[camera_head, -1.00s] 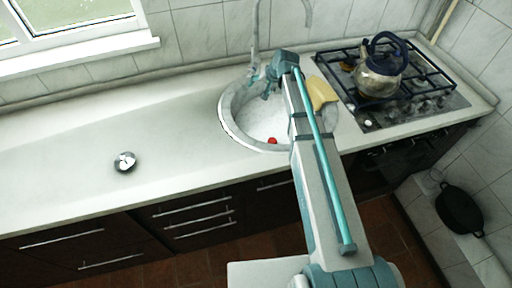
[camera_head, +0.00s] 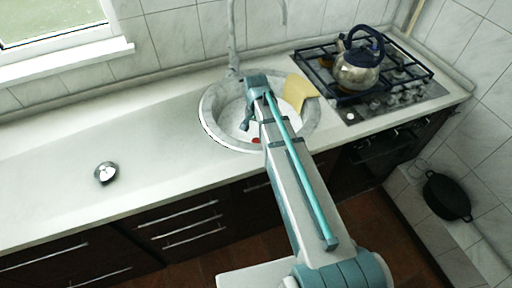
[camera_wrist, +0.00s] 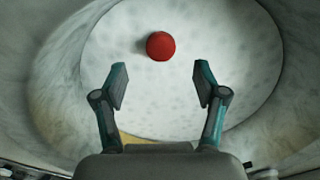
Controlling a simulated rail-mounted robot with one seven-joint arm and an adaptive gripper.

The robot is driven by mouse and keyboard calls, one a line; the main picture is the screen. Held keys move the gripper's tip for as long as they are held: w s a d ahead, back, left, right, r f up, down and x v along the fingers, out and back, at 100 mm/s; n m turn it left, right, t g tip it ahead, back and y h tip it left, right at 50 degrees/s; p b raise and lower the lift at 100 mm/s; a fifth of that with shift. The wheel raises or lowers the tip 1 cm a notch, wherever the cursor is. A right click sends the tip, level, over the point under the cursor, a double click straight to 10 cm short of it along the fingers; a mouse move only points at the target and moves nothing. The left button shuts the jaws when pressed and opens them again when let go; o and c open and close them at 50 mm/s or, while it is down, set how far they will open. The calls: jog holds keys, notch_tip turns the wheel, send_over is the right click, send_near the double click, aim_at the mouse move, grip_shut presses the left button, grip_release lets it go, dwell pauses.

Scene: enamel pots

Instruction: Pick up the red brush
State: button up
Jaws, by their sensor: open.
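A small round red thing (camera_head: 256,141) lies in the sink bowl and is the only red thing in view. In the head view my arm partly covers it. In the wrist view it is a red ball-like shape (camera_wrist: 161,46) on the pale sink floor. I cannot make out bristles or a handle. My gripper (camera_wrist: 160,85) is open and empty. Its two fingers are spread, and the red shape appears beyond the fingertips, about midway between them. In the head view my gripper (camera_head: 245,122) is over the sink bowl, close to the red thing.
The round sink (camera_head: 208,118) has a raised rim around my gripper, with a tap (camera_head: 232,45) behind. A yellow cloth (camera_head: 298,90) hangs over its right rim. A kettle (camera_head: 357,72) stands on the hob (camera_head: 395,98). A small metal object (camera_head: 106,173) sits on the otherwise clear left counter (camera_head: 60,200).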

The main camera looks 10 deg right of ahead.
jog(key=shift+w+f+p, duration=0.1)
jog(key=shift+f+p, duration=1.1)
jog(key=shift+f, duration=1.95)
grip_shut()
jog(key=shift+r, duration=0.15)
notch_tip(320, 180, up, 10)
jog(key=b, duration=0.3)
notch_tip(320, 180, up, 11)
jog(key=p, duration=1.2)
send_over(256, 141)
jog(key=shift+w+r, duration=0.15)
